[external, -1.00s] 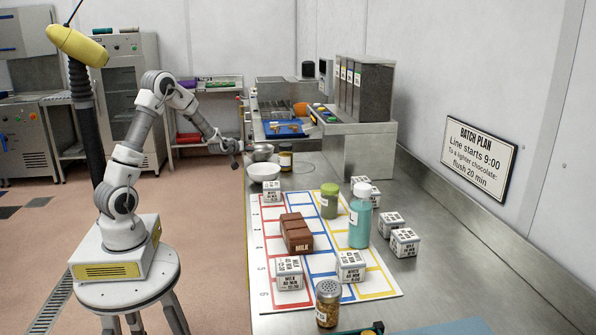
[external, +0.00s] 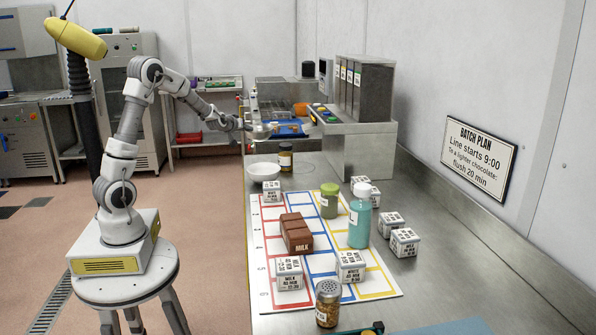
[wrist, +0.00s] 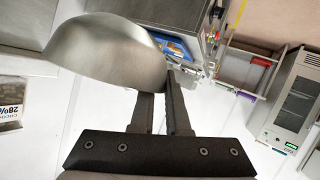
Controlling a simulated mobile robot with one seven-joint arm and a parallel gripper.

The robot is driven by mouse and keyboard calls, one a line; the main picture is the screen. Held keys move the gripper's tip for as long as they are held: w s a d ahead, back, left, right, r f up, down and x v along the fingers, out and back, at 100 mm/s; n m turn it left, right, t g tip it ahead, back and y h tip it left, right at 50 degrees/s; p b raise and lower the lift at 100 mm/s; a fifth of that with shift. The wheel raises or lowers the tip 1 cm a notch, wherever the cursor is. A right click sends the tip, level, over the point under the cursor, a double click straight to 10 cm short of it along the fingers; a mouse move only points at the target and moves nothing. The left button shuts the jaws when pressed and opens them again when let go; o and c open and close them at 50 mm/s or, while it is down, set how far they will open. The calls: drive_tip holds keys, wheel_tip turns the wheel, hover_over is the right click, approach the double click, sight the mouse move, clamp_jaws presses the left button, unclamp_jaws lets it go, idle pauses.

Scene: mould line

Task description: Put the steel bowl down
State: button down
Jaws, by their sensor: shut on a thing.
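The steel bowl (external: 262,131) is held up off the steel counter, at the far left of it in the external view. In the wrist view the bowl (wrist: 105,52) fills the upper left, its rounded grey side showing and its inside hidden. My gripper (external: 247,127) is shut on the bowl's edge. In the wrist view its two dark fingers (wrist: 162,92) meet the right end of the bowl. The exact contact is partly hidden behind the bowl and fingers.
A white bowl (external: 263,170) and a dark jar (external: 285,158) stand on the counter below the held bowl. A blue tray (external: 287,130) lies beyond. The board (external: 310,296) nearer the camera carries labelled boxes, a chocolate block and bottles. Bare counter (external: 318,176) shows right of the jar.

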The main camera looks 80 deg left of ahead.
drive_tip(key=shift+r, duration=0.4)
drive_tip(key=w+d+r+m+t+h+p, duration=0.25)
drive_tip(key=w+d+r+p, duration=0.45)
drive_tip(key=d, duration=0.8)
drive_tip(key=w+d+r+m+t+h+p, duration=0.2)
drive_tip(key=w+d+r+m+h+p, duration=0.25)
drive_tip(key=d+p, duration=0.65)
drive_tip(key=w+d+r+m+t+h+p, duration=0.25)
drive_tip(key=w+d+r+p, duration=0.3)
drive_tip(key=d, duration=1.25)
drive_tip(key=a+f+n+g+y+b, duration=0.1)
drive_tip(key=a+f+y+b, duration=0.1)
drive_tip(key=f+b, duration=0.5)
drive_tip(key=w+a+f+n+g+y+b, duration=0.1)
drive_tip(key=a+f+n+y+b, duration=0.1)
drive_tip(key=f+b, duration=0.5)
drive_tip(key=a+f+n+g+y+b, duration=0.2)
drive_tip(key=f+b, duration=0.5)
drive_tip(key=f, duration=0.5)
drive_tip(key=shift+w+a+f+n, duration=0.25)
drive_tip(key=shift+w+a+f, duration=0.1)
drive_tip(key=shift+a, duration=0.25)
drive_tip(key=shift+r, duration=0.15)
